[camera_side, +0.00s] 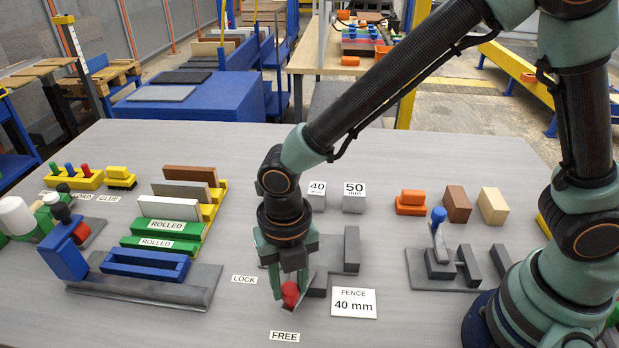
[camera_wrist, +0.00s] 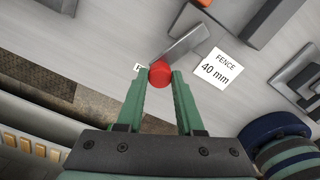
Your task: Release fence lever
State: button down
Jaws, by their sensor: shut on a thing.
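The fence lever's red knob (camera_side: 290,294) is between the fingers of my gripper (camera_side: 290,290), which is shut on it. In the wrist view the red knob (camera_wrist: 160,73) sits between the two green fingertips (camera_wrist: 162,78), with a grey bar (camera_wrist: 188,45) running up and to the right from it. In the side view the knob is low, between the LOCK label (camera_side: 244,280) and the FREE label (camera_side: 284,336), nearer FREE. The grey fence (camera_side: 351,248) stands just right of my gripper. Most of the lever arm is hidden behind the gripper in the side view.
A white "FENCE 40 mm" card (camera_side: 354,303) lies right of the gripper. The 40 and 50 blocks (camera_side: 354,197) stand behind. A blue-knobbed fixture (camera_side: 440,250) is on the right; a blue press with a tray (camera_side: 145,265) is on the left.

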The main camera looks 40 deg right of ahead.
jog(key=shift+r, duration=0.1)
dwell(0.3)
jog(key=c, duration=0.5)
grip_release()
jog(key=shift+c, duration=0.2)
notch_tip(320, 180, up, 12)
jog(key=d+r+m+t, duration=0.2)
jog(key=d+r+m, duration=0.1)
jog(key=d+m, duration=0.9)
jog(key=d+r+m+t, duration=0.3)
jog(key=d+m, duration=0.9)
jog(key=m, duration=0.8)
jog(key=shift+s+d+t, duration=0.25)
jog(key=shift+s+t, duration=0.05)
jog(key=shift+s, duration=0.05)
